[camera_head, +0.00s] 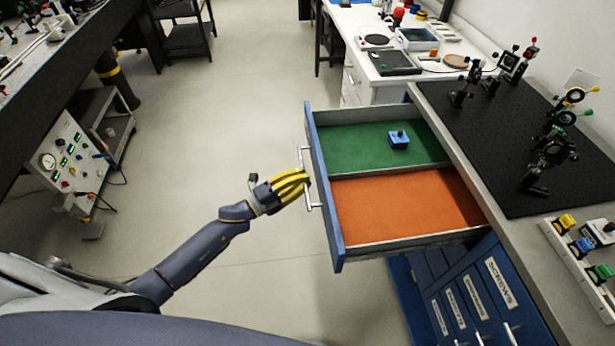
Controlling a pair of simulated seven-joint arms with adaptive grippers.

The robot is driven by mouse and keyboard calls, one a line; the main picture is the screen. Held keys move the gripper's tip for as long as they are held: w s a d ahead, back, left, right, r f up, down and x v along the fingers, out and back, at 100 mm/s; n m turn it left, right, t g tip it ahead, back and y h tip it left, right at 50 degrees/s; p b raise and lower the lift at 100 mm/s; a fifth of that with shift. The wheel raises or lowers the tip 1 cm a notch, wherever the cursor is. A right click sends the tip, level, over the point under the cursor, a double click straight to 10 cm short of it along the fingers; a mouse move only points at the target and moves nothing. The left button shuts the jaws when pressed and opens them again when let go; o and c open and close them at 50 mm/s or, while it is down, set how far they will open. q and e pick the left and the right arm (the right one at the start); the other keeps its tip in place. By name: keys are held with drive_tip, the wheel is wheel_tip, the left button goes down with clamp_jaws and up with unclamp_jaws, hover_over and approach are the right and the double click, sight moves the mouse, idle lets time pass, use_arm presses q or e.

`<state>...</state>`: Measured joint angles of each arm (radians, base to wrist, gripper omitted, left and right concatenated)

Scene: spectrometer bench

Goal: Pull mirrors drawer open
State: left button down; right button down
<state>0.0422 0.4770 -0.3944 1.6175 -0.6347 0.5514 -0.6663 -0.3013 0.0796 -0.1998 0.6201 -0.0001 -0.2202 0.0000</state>
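The open drawer (340,245) sticks out to the left from the blue cabinet under the optics bench. Its inside has a green section (350,145) at the back and an orange section (400,205) in front. A small blue block-like item (398,139) lies in the green section. The drawer's own label is not visible. My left gripper (301,180), with yellow fingers, is at the silver handle (308,194) on the drawer's blue front. The fingers meet the bar and appear closed around it. My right gripper is not in view.
The black breadboard (490,130) carries several optic mounts. A rack of coloured parts (585,260) lies on the bench at right. More labelled blue drawers (470,300) sit below the open one. The floor left of the drawer is clear. An instrument cart (75,160) stands at far left.

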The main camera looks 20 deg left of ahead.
use_arm(q)
drive_tip(key=shift+w+a+r, duration=0.2)
drive_tip(key=c, duration=1.7)
unclamp_jaws()
drive_tip(key=shift+f, duration=0.1)
drive_tip(key=shift+o, duration=1)
drive_tip(key=shift+s+d+f, duration=0.1)
drive_tip(key=v, duration=1.2)
drive_tip(key=shift+f, duration=0.1)
